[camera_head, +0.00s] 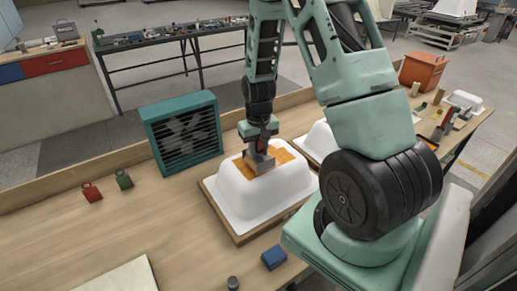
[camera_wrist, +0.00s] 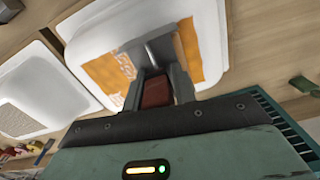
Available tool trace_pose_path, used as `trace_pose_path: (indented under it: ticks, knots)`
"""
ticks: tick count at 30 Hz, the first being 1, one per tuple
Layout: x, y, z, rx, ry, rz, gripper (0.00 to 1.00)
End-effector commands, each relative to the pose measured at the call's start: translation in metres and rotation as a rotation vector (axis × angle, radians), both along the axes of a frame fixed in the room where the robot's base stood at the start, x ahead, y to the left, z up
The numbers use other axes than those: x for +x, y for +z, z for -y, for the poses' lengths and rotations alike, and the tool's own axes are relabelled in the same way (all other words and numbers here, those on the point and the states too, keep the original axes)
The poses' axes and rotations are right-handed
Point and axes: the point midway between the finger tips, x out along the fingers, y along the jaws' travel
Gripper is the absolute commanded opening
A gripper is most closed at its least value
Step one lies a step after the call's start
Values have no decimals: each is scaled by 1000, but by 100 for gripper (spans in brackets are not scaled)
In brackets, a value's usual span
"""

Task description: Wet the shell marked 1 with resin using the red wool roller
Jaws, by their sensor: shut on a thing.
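A white bathtub shell (camera_head: 245,204) lies upside down on a wooden board in mid-bench, with orange-amber patches (camera_head: 283,156) on its top. It also fills the upper wrist view (camera_wrist: 90,30), with amber areas (camera_wrist: 106,76) either side of the tool. Contact between roller and shell is hard to tell. No number is readable on the shell.
A second white shell (camera_wrist: 40,92) with a greyish patch lies beside it, partly behind my arm in the head view (camera_head: 318,139). A teal fan (camera_head: 184,132) stands behind left. Red (camera_head: 91,192) and green (camera_head: 123,179) items and a blue block (camera_head: 273,257) lie nearby. The bench's left is mostly clear.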

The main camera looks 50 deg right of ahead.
Motion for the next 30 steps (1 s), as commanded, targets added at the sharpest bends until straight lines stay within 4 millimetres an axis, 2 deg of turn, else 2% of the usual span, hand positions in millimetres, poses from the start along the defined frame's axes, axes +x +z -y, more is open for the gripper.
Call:
trace_pose_path:
  ticks: [20,30]
  knots:
    - [0,-14,0,0,0,0,9]
    - [0,-13,0,0,0,0,9]
